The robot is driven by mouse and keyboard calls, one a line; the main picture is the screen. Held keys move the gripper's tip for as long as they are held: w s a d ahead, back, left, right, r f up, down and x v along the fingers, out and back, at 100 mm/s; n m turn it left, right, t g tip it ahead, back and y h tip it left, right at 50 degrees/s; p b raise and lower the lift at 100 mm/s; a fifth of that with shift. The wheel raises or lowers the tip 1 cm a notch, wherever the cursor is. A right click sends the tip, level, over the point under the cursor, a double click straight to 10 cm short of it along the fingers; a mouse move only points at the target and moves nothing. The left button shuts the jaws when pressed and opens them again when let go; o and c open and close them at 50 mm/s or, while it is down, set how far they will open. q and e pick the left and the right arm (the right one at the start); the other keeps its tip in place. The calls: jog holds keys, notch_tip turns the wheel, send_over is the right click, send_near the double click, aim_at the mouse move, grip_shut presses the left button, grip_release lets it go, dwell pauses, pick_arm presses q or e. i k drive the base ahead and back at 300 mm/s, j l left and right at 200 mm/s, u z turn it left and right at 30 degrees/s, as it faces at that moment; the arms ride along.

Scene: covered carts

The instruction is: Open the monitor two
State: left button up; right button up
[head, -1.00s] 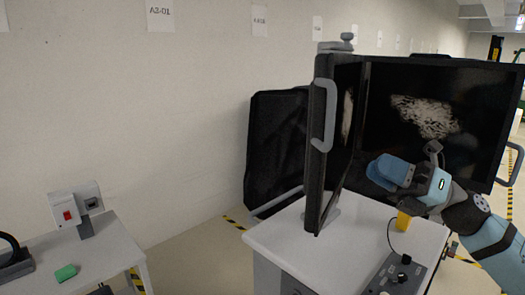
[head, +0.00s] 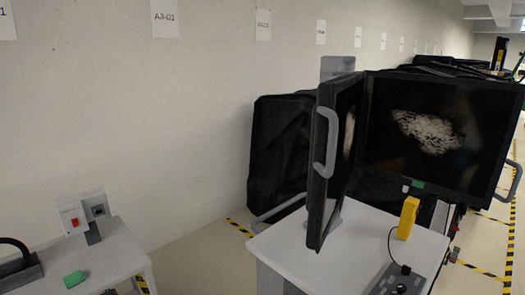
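Two dark monitors with grey side handles stand on a white cart (head: 285,245). The left monitor (head: 323,170) is seen nearly edge-on and swung out at an angle to the other, with its handle (head: 325,143) toward me. The right monitor (head: 385,150) faces me more and shows a grainy whitish patch on a dark screen; its handle (head: 509,182) is at its right edge. I cannot tell which is monitor two. Neither of my grippers is in view.
A yellow handheld device (head: 408,218) stands on the cart, with a dark control box (head: 398,280) in front. Black covered shapes (head: 278,150) stand behind. A white table (head: 115,255) at left carries a red-switch box (head: 74,219) and a green block (head: 74,279). Floor shows between.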

aim_at(452, 137)
jog(key=z, duration=1.3)
